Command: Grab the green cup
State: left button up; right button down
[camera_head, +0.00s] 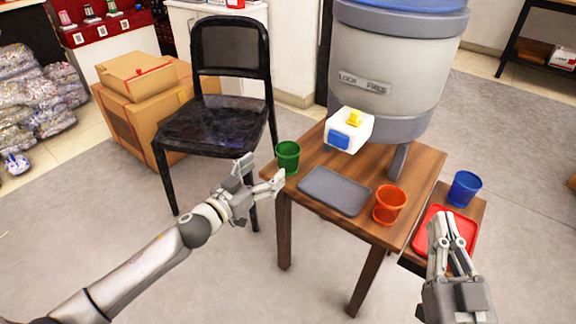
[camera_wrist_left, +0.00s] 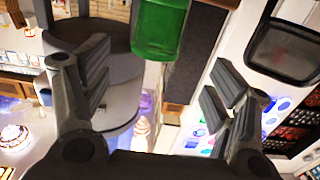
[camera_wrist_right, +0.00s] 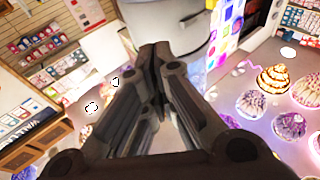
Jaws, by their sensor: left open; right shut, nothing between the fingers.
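My left gripper (camera_head: 262,176) is open and empty, just left of the table edge and close to the cup. In the left wrist view the green cup (camera_wrist_left: 160,30) shows at the top, beyond and between the spread fingers of the left gripper (camera_wrist_left: 150,90). My right gripper (camera_head: 452,225) is shut and empty at the lower right, in front of the red tray. Its closed fingers also show in the right wrist view (camera_wrist_right: 158,60).
The wooden table (camera_head: 330,232) also holds a grey tray (camera_head: 335,191), an orange cup (camera_head: 389,205) and a large water dispenser (camera_head: 390,75). A blue cup (camera_head: 464,188) and a red tray (camera_head: 462,236) are on a lower surface at right. A black chair (camera_head: 215,125) stands behind.

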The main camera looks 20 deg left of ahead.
aim_at(281, 160)
pick_arm(q)
jog(key=shift+b+x, duration=0.3)
jog(key=shift+x, duration=2)
jog(key=x, duration=0.1)
jog(key=b+x, duration=0.1)
jog(key=x, duration=0.2)
jog(key=shift+s+d+f, duration=0.15)
jog(key=shift+d+f, duration=0.05)
jog(key=shift+f, duration=0.15)
jog(key=shift+w+d+b, duration=0.2)
jog(key=shift+w+b, duration=0.1)
jog(key=shift+w, duration=0.3)
jog(key=c, duration=1.1)
pick_arm(e)
jog(key=s+r+t+y, duration=0.2)
jog(key=s+r+t, duration=0.3)
jog(key=r, duration=0.3)
jog(key=shift+r+t, duration=0.3)
jog(key=shift+t, duration=0.2)
